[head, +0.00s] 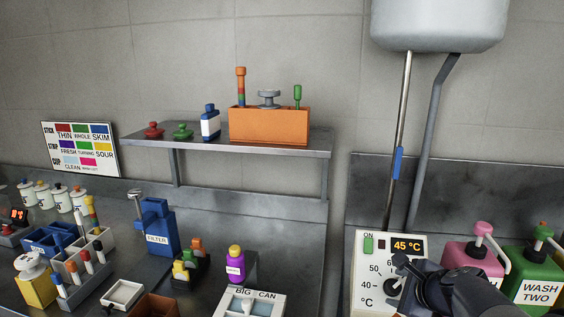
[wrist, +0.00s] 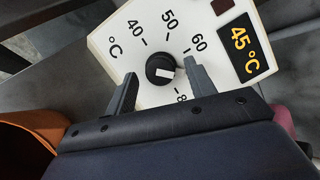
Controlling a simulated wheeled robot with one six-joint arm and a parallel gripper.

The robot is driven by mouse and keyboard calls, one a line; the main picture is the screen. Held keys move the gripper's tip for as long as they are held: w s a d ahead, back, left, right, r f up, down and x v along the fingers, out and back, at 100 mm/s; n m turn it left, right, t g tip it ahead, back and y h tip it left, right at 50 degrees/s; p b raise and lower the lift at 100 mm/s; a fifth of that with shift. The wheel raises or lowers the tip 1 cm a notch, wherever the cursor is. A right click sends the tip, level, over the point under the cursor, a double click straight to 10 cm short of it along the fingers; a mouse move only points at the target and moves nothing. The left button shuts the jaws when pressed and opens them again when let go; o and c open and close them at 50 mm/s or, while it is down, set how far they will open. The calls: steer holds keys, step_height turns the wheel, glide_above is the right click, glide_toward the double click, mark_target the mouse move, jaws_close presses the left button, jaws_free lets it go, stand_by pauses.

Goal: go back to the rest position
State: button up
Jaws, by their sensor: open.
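My gripper (wrist: 157,88) is open in the wrist view, its two fingers spread apart on either side of a black dial knob (wrist: 161,69). The knob sits on a white control box (wrist: 110,42) marked in °C, with an amber display (wrist: 243,46) reading 45 °C. I cannot tell whether the fingers touch the knob or panel. In the head view my gripper (head: 402,268) is at the front of the same control box (head: 366,250), and it partly hides the dial. A green ON button (head: 368,244) is at the box's upper left.
A pink can (head: 468,262) and a green WASH TWO can (head: 530,268) stand right of the box. A grey pipe (head: 401,130) with a blue handle rises behind it. A metal shelf (head: 200,142) holds an orange box (head: 270,128). The left counter is crowded with racks and bottles.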

steer(key=p+v, duration=0.2)
steer(key=v, duration=0.8)
steer(key=b+x, duration=0.2)
steer(key=x, duration=0.8)
steer(key=shift+f, duration=0.2)
steer(key=shift+w+n, duration=0.3)
steer(key=shift+n, duration=0.1)
steer(key=n, duration=0.1)
steer(key=n+g+p, duration=0.1)
steer(key=n, duration=0.2)
steer(key=shift+r, duration=0.25)
steer(key=n+g+p, duration=0.1)
steer(key=n, duration=0.2)
steer(key=n+g+p, duration=0.1)
steer(key=n, duration=0.2)
steer(key=shift+w+r+p, duration=0.1)
steer(key=shift+w+p, duration=0.05)
steer(key=shift+p, duration=0.15)
steer(key=n+g+h+p, duration=0.1)
steer(key=n+p, duration=0.1)
steer(key=n, duration=0.3)
steer(key=shift+w+a, duration=0.1)
steer(key=shift+a, duration=0.05)
steer(key=n, duration=0.2)
steer(key=n+g+h+p, duration=0.1)
steer(key=n, duration=0.2)
steer(key=shift+a+h, duration=0.1)
steer(key=shift+h, duration=0.2)
